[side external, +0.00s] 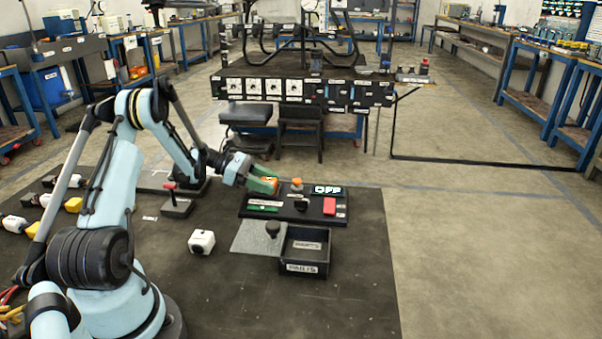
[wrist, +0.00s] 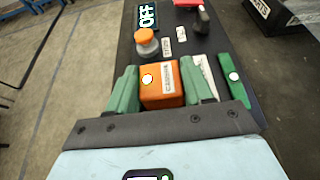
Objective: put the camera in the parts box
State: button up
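An orange block (wrist: 160,92) lies between the green fingers of my gripper (wrist: 163,90) in the wrist view. Its top label seems to read CAMERA, so I take it for the camera. It has a round white spot at one corner. Both fingers look pressed against its sides. In the side view the camera (side external: 268,180) is partly hidden by my gripper (side external: 264,185), at the left end of the black panel (side external: 315,214). I cannot tell whether it touches the panel. The black parts box (side external: 305,268), open on top and labelled PARTS, stands in front of the panel.
The panel carries an orange knob (wrist: 145,40), an OFF display (side external: 327,190) and a red block (side external: 330,206). A grey plate (side external: 258,239) with a black knob adjoins the box. A white cube (side external: 201,242) sits on the mat to the left. The mat's front is clear.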

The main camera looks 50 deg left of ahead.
jog(key=o, duration=0.4)
jog(key=shift+f, duration=0.1)
jog(key=shift+d, duration=0.1)
jog(key=v, duration=0.7)
jog(key=shift+r, duration=0.35)
jog(key=w+d+r+m+g, duration=0.1)
jog(key=d, duration=0.1)
jog(key=w+d+r+m+y, duration=0.1)
jog(key=d+r+m, duration=0.1)
jog(key=d, duration=0.1)
jog(key=w+d+r+m+g, duration=0.1)
jog(key=d, duration=0.1)
jog(key=shift+w+d+r+g+y, duration=0.25)
jog(key=shift+w+g+y, duration=0.05)
jog(key=shift+w+y, duration=0.1)
jog(key=s+d+r+m+y, duration=0.2)
jog(key=s+d+m+y, duration=0.1)
jog(key=d+m, duration=0.7)
jog(key=s+d+r+m+y, duration=0.2)
jog(key=s+d+m+y, duration=0.2)
jog(key=d+m, duration=0.6)
jog(key=shift+s+d+r+g, duration=0.3)
jog(key=shift+s+r, duration=0.1)
jog(key=shift+s, duration=0.7)
jog(key=m, duration=0.1)
jog(key=s+d+m, duration=0.1)
jog(key=m, duration=0.1)
jog(key=shift+s+f+t+y, duration=0.1)
jog(key=shift+t+y, duration=0.3)
